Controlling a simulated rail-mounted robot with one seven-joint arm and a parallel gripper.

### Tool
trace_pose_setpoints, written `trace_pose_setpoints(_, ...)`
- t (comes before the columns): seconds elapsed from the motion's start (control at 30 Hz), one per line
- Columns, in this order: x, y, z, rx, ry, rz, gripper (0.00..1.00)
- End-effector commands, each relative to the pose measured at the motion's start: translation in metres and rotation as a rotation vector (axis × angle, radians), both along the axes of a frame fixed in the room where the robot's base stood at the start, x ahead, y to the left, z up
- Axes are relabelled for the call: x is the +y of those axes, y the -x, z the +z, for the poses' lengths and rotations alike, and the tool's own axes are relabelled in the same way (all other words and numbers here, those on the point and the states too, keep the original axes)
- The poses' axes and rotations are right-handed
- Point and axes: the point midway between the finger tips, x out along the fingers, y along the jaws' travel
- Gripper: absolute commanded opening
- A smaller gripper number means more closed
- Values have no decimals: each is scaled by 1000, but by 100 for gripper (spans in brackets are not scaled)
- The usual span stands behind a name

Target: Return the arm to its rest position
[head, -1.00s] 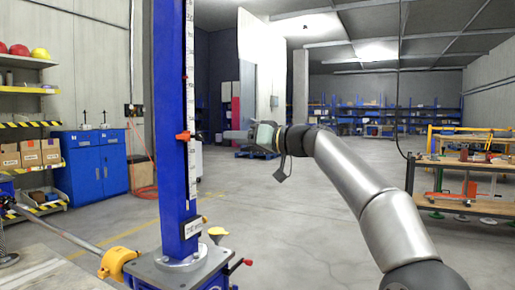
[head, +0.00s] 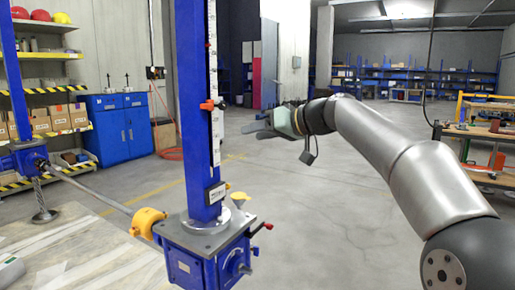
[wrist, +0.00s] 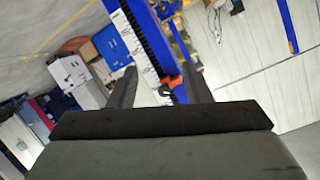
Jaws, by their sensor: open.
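My gripper (head: 258,124) is open and empty at the end of my outstretched arm in the head view. It is just right of the blue screw-jack column (head: 195,125), with a narrow gap in the picture. The column carries a white scale (head: 214,75) and an orange pointer (head: 208,105). In the wrist view my two dark fingers (wrist: 160,88) stand apart. The scale (wrist: 132,40) and orange pointer (wrist: 170,83) show between and beyond them; whether anything touches is unclear.
The jack base (head: 205,262) has a yellow coupling (head: 147,222) on a shaft to a second jack (head: 20,158) at left. A blue cabinet (head: 121,128) and shelves stand behind. A workbench (head: 480,132) is at right. Open floor lies between.

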Motion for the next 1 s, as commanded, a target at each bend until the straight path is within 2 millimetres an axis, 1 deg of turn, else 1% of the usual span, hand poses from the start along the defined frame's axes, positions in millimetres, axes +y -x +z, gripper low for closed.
trace_pose_setpoints(0.03, 17, 15, 8, 89, 79, -9, 44)
trace_pose_setpoints(0.07, 23, 25, -2, 145, 126, -24, 44)
trace_pose_setpoints(0.13, 26, 51, -23, 269, 233, -67, 44)
trace_pose_setpoints(0.17, 24, 64, -31, 318, 276, -87, 44)
trace_pose_setpoints(0.2, 20, 83, -42, 381, 333, -118, 44)
trace_pose_setpoints(0.27, 10, 114, -54, 473, 411, -164, 44)
trace_pose_setpoints(0.3, 1, 136, -61, 528, 462, -196, 44)
trace_pose_setpoints(0.37, -15, 171, -69, 606, 532, -244, 44)
trace_pose_setpoints(0.4, -26, 196, -73, 656, 575, -277, 44)
trace_pose_setpoints(0.47, -44, 233, -79, 723, 635, -320, 44)
trace_pose_setpoints(0.5, -55, 257, -82, 764, 669, -347, 44)
trace_pose_setpoints(0.6, -78, 310, -90, 844, 739, -397, 44)
trace_pose_setpoints(0.63, -84, 323, -93, 864, 755, -408, 44)
trace_pose_setpoints(0.7, -94, 348, -98, 899, 784, -428, 44)
trace_pose_setpoints(0.8, -103, 370, -105, 926, 809, -441, 44)
trace_pose_setpoints(0.9, -105, 377, -110, 938, 818, -447, 44)
trace_pose_setpoints(1.0, -106, 378, -113, 939, 819, -447, 44)
